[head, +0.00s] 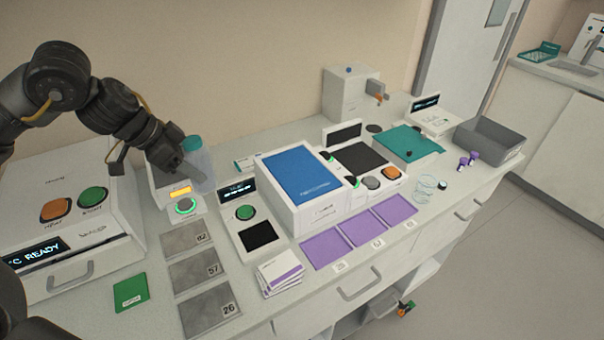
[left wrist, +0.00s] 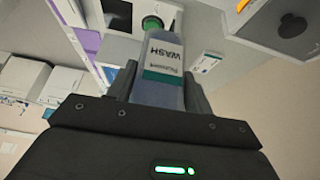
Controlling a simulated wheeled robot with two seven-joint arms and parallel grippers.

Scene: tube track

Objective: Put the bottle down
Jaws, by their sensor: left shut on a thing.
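My left gripper (head: 188,172) comes in from the upper left in the head view. It is shut on a translucent bottle (head: 201,171) with a teal cap. The bottle is beside a small white device (head: 163,181) with an amber display and a green-ringed button. The head view does not show clearly whether the bottle's base touches anything. In the left wrist view the bottle (left wrist: 160,72) sits between the two fingers, its "WASH" label facing the camera and upside down in the picture. My right gripper is not in view.
Grey numbered plates (head: 194,270) lie in front of the device. A white machine (head: 80,215) with a "READY" display stands left. A blue-topped box (head: 298,178), purple pads (head: 362,228) and a grey bin (head: 490,145) are to the right. A green card (head: 130,291) lies near the front edge.

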